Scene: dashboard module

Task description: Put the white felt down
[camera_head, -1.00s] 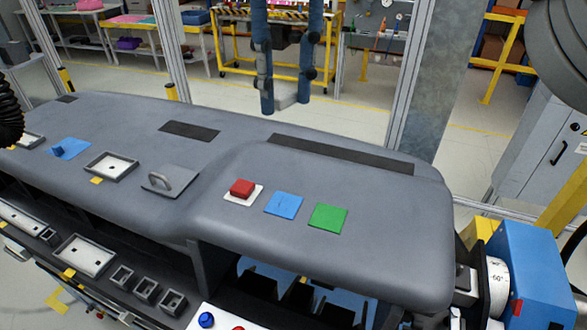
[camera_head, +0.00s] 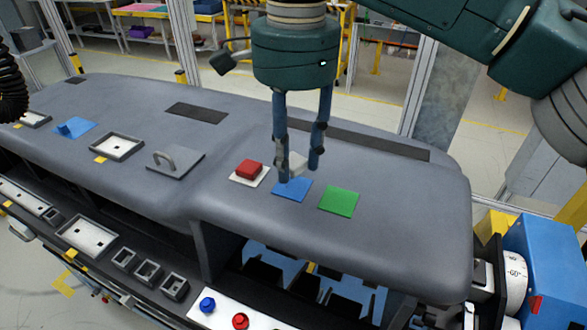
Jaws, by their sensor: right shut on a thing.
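My right gripper (camera_head: 299,172) reaches down from the top over the dashboard, at the blue square (camera_head: 292,189). It is shut on a small whitish-grey piece (camera_head: 298,163), which looks like the white felt. A finger partly hides the piece. Its lower edge is close above or at the back edge of the blue square; I cannot tell if they touch. A red block (camera_head: 249,169) sits on a white square (camera_head: 236,178) just left. A green square (camera_head: 339,201) lies bare to the right. My left gripper is not in view.
A grey plate with a handle (camera_head: 174,162) and a framed tray (camera_head: 117,147) lie further left on the dashboard (camera_head: 400,225). A white panel with blue and red buttons (camera_head: 222,315) is at the front. Blue machinery (camera_head: 545,265) stands at the right end.

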